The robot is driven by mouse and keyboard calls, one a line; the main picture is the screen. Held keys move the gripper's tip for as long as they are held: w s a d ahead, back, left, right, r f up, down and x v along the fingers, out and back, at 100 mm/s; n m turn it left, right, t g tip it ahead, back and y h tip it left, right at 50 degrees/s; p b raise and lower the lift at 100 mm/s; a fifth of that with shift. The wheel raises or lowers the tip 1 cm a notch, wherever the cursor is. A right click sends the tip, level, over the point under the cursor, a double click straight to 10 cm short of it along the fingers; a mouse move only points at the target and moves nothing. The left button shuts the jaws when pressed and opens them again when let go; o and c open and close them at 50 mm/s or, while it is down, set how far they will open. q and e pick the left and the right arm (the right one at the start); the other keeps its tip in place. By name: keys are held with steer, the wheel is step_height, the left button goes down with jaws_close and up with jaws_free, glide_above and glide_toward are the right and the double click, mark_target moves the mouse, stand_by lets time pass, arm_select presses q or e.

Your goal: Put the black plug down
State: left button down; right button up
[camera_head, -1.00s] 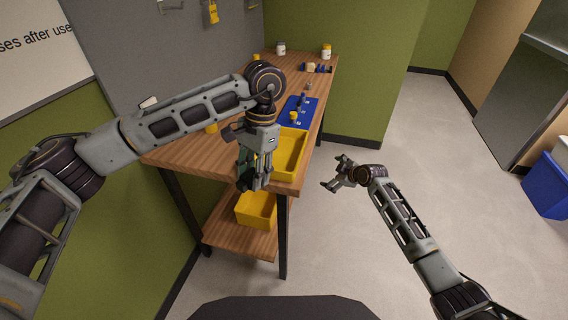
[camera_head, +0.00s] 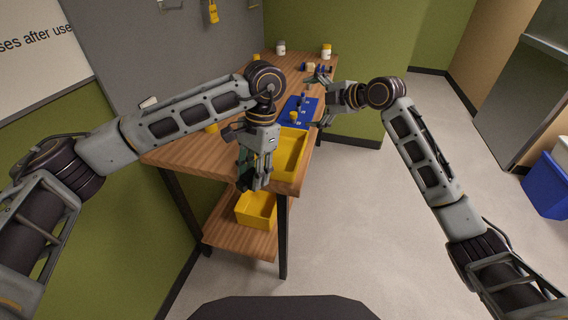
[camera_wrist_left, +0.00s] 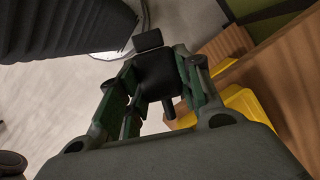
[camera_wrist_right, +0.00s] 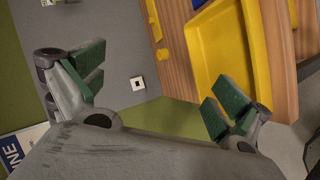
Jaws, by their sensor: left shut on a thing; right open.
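The black plug (camera_wrist_left: 158,75) shows in the left wrist view, between the green-padded fingers of my left gripper (camera_wrist_left: 160,85). In the head view my left gripper (camera_head: 254,178) hangs at the near end of the wooden workbench (camera_head: 215,163), just left of the yellow tray; the plug is hard to make out there. My right gripper (camera_head: 322,98) is open and empty, by the bench's right edge next to the blue mat (camera_head: 309,106). Its fingers are spread wide in the right wrist view (camera_wrist_right: 150,90).
A yellow tray (camera_head: 301,156) stands on the bench's near end, and a yellow bin (camera_head: 246,216) on the lower shelf. Jars (camera_head: 326,51) stand at the back. A blue bin (camera_head: 544,190) is far right. The floor right of the bench is clear.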

steer(key=s+a+r+n+g, duration=0.1)
steer(key=s+a+r+n, duration=0.25)
steer(key=s+r, duration=0.2)
steer(key=s+a+r+n+g+y, duration=0.1)
steer(key=s+a+r+n, duration=0.1)
steer(key=s+r+n, duration=0.4)
steer(key=s+a+r+n+g, duration=0.1)
steer(key=s+a+r+n, duration=0.2)
steer(key=s, duration=0.4)
steer(key=s+f+n+h, duration=0.3)
steer(key=s+f+n, duration=0.6)
steer(key=f, duration=0.4)
steer(key=shift+s+n+h, duration=0.3)
steer(key=shift+s+n, duration=0.1)
steer(key=shift+n, duration=0.15)
steer(key=shift+a+f, duration=0.15)
steer(key=shift+f, duration=0.05)
steer(key=shift+x, duration=5.9)
